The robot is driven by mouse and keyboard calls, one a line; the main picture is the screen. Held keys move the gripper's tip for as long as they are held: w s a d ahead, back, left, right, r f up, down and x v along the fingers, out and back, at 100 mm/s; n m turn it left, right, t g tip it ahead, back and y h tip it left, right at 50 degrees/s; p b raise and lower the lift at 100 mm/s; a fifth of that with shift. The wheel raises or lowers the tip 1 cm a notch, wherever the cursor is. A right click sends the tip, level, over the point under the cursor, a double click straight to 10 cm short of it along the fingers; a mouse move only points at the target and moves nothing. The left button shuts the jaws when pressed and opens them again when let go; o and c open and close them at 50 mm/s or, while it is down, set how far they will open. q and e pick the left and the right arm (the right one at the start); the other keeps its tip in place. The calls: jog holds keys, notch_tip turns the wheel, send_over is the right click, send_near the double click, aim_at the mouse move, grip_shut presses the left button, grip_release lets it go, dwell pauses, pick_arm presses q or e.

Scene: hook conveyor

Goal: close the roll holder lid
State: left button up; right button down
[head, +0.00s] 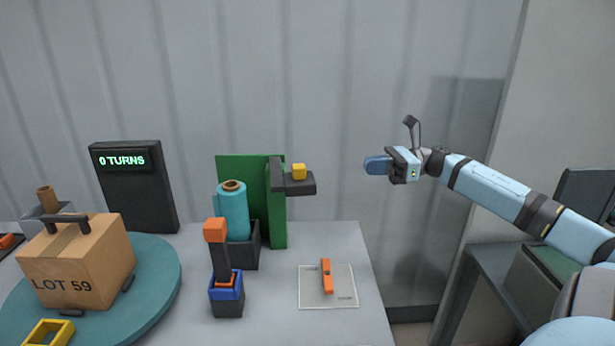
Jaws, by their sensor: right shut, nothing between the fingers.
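The roll holder has a dark base box (247,252) on the table, with a teal roll (233,212) standing upright in it. A green panel (278,222) stands upright beside and behind the roll, and the roll's top is uncovered. I take this panel to be the lid, standing open. A dark bracket (277,173) with a yellow block (298,171) juts right from its top. My right gripper (377,166) is shut and empty, in the air right of the yellow block and apart from it. My left gripper is out of view.
A dark stand with an orange-topped lever (215,230) stands in front of the roll. A white plate with an orange bar (327,276) lies right of it. A teal turntable (160,285) bears a LOT 59 box (85,270); a "0 TURNS" display (134,190) stands behind.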

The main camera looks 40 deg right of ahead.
pick_arm(q)
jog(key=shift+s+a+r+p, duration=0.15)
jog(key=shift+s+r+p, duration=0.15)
jog(key=shift+p, duration=0.15)
pick_arm(e)
jog(key=x, duration=1.3)
jog(key=shift+a, duration=0.25)
jog(key=shift+r, duration=0.15)
jog(key=shift+a, duration=0.1)
